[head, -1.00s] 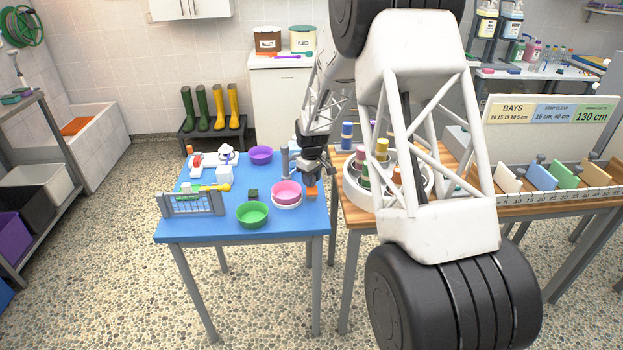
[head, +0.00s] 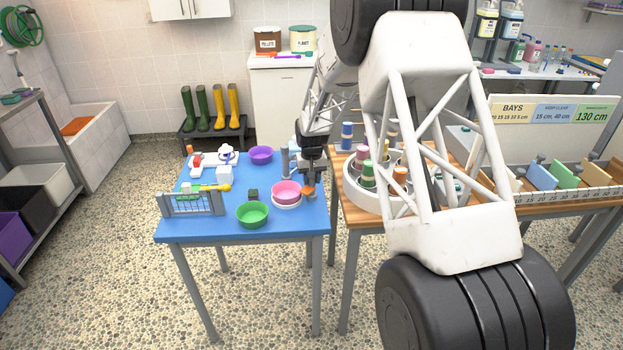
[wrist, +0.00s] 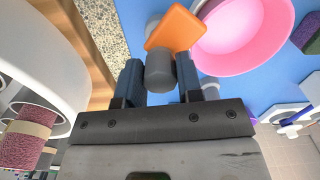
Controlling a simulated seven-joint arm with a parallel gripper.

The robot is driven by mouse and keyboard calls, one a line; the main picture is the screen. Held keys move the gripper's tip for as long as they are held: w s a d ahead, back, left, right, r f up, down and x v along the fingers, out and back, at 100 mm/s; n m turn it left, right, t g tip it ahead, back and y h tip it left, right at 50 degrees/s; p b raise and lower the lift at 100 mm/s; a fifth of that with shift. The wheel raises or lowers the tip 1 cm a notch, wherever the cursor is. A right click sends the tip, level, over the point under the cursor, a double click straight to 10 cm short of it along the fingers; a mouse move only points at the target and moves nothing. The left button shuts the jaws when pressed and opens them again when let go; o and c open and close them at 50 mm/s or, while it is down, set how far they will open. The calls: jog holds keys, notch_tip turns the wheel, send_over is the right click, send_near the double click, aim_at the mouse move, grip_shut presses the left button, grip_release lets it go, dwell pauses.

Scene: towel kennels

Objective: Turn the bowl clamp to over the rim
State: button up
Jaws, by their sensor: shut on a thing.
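The bowl clamp shows as an orange plate (head: 308,191) with a grey round knob (wrist: 160,70). My gripper (wrist: 160,78) points down at the table and is shut on the grey knob, one finger on each side.
A green bowl (head: 252,214), a purple bowl (head: 261,154) and a small dark block (head: 253,195) share the blue table (head: 225,235). A grey wire rack (head: 192,204) stands at its front left. A white round tray (head: 362,196) with coloured rolls is close on the right.

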jog(key=m, duration=0.5)
jog(key=shift+r+m, duration=0.1)
jog(key=shift+m, duration=2.5)
jog(key=o, duration=0.9)
jog(key=shift+r, duration=3.85)
